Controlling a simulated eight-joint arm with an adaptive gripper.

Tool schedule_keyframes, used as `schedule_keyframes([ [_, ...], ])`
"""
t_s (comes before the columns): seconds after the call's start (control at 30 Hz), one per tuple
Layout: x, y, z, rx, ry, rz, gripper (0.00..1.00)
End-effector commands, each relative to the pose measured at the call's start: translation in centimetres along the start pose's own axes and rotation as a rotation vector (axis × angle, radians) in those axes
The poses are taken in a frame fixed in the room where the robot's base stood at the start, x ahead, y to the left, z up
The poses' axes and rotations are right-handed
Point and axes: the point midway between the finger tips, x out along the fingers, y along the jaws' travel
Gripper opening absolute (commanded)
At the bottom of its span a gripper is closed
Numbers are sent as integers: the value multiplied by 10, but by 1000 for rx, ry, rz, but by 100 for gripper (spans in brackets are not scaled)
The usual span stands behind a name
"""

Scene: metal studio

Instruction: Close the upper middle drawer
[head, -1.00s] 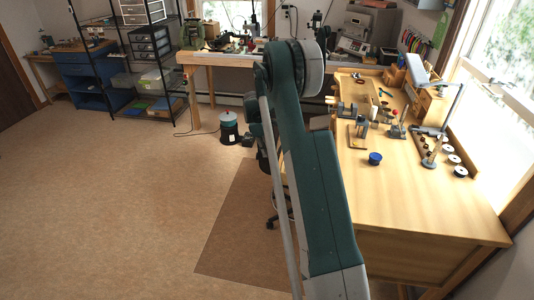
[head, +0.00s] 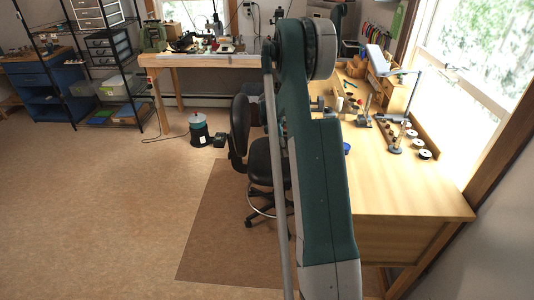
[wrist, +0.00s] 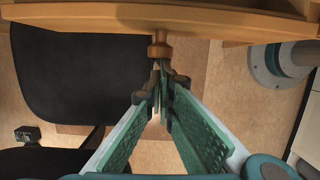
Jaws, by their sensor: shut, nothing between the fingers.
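In the wrist view my gripper (wrist: 160,85) points at a wooden drawer front (wrist: 90,14) that runs across the top of the picture. A round wooden knob (wrist: 160,50) sticks out from it. My two fingers are shut together with nothing between them. Their tips are right by the knob; I cannot tell whether they touch it. How far the drawer stands out, and whether it is the upper middle one, is not clear. In the head view the wooden workbench (head: 405,190) is at the right; my arm hides the gripper and the drawers.
A black office chair (head: 262,165) stands left of the bench, and its dark seat (wrist: 85,75) shows left of my gripper. Small tools and several spools (head: 413,142) stand on the bench top. A dark bucket (head: 199,130) stands on the floor. The floor at front left is clear.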

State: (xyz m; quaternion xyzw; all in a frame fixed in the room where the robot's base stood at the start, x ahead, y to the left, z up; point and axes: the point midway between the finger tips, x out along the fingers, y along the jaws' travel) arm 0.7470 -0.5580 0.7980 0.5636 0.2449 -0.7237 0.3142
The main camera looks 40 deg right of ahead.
Motion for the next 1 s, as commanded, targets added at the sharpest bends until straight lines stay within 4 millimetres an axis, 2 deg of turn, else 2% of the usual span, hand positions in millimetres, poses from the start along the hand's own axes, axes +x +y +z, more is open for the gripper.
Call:
schedule_keyframes([
  [0.1, 6, -1, 26, 2, 0, 0, 0],
  [0.3, 13, -1, 51, 1, 0, 1, 0],
  [0.5, 15, -2, 59, 0, 0, 1, 0],
  [1.0, 16, -2, 63, 4, -5, 0, 0],
])
